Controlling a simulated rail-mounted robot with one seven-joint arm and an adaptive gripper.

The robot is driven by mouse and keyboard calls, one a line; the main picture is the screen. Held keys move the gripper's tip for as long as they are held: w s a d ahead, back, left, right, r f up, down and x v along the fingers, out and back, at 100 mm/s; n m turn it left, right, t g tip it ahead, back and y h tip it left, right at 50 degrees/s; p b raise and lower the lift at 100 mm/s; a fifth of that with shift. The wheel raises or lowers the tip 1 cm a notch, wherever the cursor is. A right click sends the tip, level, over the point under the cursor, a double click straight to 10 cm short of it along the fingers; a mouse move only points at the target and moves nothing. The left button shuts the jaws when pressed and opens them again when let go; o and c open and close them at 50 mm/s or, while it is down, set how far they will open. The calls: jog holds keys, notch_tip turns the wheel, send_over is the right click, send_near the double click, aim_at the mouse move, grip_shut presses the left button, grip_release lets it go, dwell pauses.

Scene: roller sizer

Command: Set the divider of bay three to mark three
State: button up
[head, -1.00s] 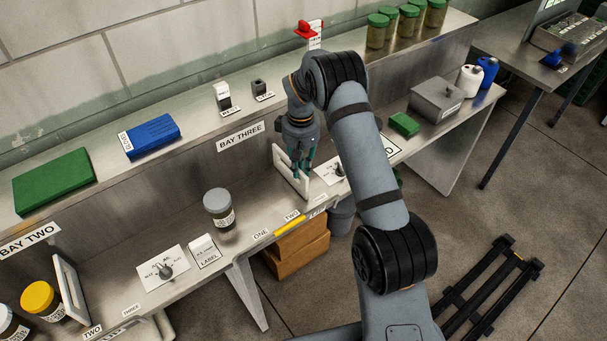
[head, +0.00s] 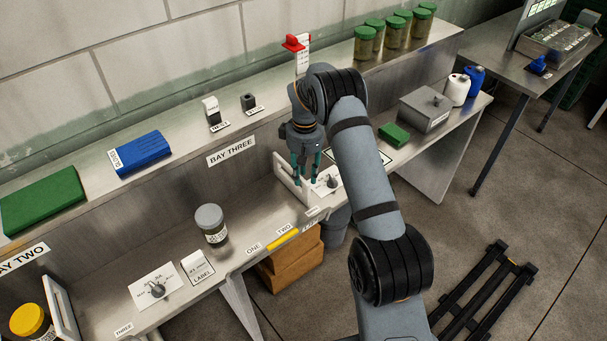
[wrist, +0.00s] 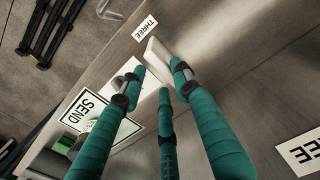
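The bay three divider (head: 287,178) is a pale upright panel on the lower shelf. Its front end is close to the small THREE label (head: 313,211), which also shows in the wrist view (wrist: 145,28). My gripper (head: 306,180) points down at the divider's right side in the head view, with its teal fingers spread apart. In the wrist view the fingertips (wrist: 158,80) are apart around and beside the pale divider edge (wrist: 157,52). I cannot tell whether any finger touches it. The ONE (head: 253,247) and TWO (head: 284,230) labels lie along the shelf's front edge to the left.
A dial plate (head: 327,183) is just right of the divider, close to my fingers. A grey-lidded jar (head: 211,224) stands left in bay three. A yellow marker (head: 282,239) lies at the front edge. A green block (head: 394,134) and metal box (head: 425,108) are further right.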

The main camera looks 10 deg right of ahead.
jog(key=shift+o, duration=0.5)
jog(key=shift+a, duration=0.1)
notch_tip(320, 180, up, 12)
dwell(0.5)
jog(key=f, duration=1.2)
jog(key=shift+s+a, duration=0.15)
jog(key=shift+a, duration=0.15)
